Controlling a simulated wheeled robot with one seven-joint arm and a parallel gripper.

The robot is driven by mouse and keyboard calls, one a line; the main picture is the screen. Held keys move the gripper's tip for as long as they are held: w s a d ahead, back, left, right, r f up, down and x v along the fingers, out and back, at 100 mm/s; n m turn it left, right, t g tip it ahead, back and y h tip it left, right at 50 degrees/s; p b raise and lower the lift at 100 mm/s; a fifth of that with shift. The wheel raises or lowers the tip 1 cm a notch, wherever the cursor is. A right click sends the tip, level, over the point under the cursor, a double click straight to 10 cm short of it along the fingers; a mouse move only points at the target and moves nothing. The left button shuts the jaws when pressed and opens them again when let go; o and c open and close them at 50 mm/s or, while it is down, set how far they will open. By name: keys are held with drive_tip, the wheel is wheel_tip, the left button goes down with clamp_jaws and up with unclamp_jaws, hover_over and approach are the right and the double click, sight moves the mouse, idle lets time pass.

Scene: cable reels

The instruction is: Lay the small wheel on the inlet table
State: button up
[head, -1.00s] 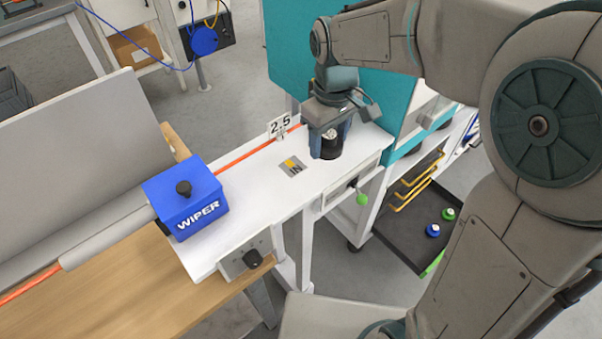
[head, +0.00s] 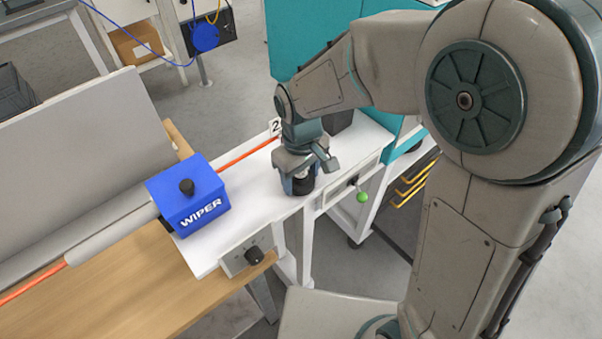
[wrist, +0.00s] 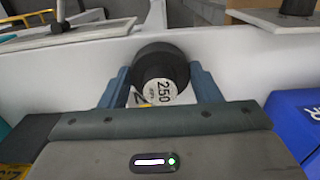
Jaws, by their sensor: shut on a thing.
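My gripper (head: 302,188) is shut on the small wheel (head: 304,184), a black wheel with a white face. In the wrist view the wheel (wrist: 160,70) sits between my two fingers, its white face marked "250". The inlet table (head: 258,192) is the long white top beside the blue wiper box (head: 188,196). My gripper is over this table near its front edge, to the right of the wiper. I cannot tell whether the wheel touches the top. My gripper and arm hide part of the table.
An orange cable (head: 248,152) runs along the back of the table, by a partly hidden number sign (head: 275,127). A dark block (head: 339,119) stands behind my gripper, before the teal machine (head: 312,40). White table is bare beside the wiper.

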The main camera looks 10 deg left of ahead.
drive_tip(key=shift+f, duration=0.1)
drive_tip(key=o, duration=1)
wheel_tip(320, 180, up, 12)
drive_tip(key=s+d+m+t, duration=0.1)
drive_tip(key=s+d+m, duration=0.1)
drive_tip(key=d, duration=0.5)
drive_tip(key=s+d+f+m+t, duration=0.1)
drive_tip(key=s+d+m, duration=0.2)
drive_tip(key=d, duration=0.5)
drive_tip(key=s+d+m+t, duration=0.1)
drive_tip(key=s+d+m, duration=0.1)
drive_tip(key=d+m, duration=0.3)
drive_tip(key=shift+s+d+f, duration=0.2)
drive_tip(key=shift+d, duration=0.5)
drive_tip(key=shift+s+d+f, duration=0.15)
drive_tip(key=shift+s+d, duration=0.05)
drive_tip(key=shift+d, duration=0.45)
